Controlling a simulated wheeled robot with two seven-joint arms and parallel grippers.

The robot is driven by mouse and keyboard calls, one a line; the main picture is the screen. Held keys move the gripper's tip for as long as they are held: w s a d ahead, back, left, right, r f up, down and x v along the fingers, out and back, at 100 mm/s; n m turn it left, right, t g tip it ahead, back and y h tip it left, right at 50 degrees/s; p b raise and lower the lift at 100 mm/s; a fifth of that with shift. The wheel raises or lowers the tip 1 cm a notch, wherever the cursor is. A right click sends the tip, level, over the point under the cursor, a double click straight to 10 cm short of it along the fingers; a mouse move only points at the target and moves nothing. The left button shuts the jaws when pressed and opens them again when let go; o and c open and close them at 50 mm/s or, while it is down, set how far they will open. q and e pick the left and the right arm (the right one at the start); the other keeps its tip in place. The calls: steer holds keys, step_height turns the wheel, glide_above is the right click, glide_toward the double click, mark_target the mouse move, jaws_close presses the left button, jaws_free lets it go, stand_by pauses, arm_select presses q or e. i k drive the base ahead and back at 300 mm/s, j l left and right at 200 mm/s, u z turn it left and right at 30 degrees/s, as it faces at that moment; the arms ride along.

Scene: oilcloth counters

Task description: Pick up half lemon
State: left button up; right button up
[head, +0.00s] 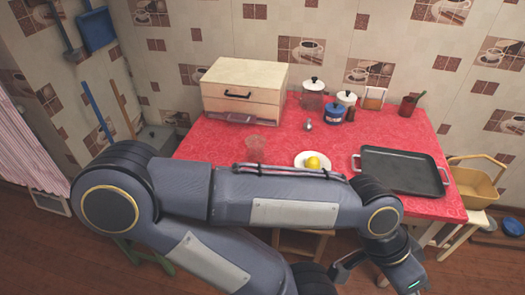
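The half lemon (313,163) is a small yellow piece on a white plate (299,158) near the front middle of the red counter. The near part of the plate is hidden behind my arm. My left arm comes in from the left and lies across the front of the view, with its wrist bent down at the lower right. The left gripper (347,267) shows only in part near the bottom edge, well below and right of the plate and apart from the lemon. Its opening is not clear. My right gripper is not seen.
A black tray (401,171) lies right of the plate. A clear glass (255,148) stands to its left. Behind are a bread box (243,88), a blue jar (333,113) and other jars. A yellow basket (474,183) is beyond the counter's right edge.

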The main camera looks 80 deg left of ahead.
mark_target(313, 162)
steer(key=k+u, duration=0.1)
steer(key=u, duration=2.8)
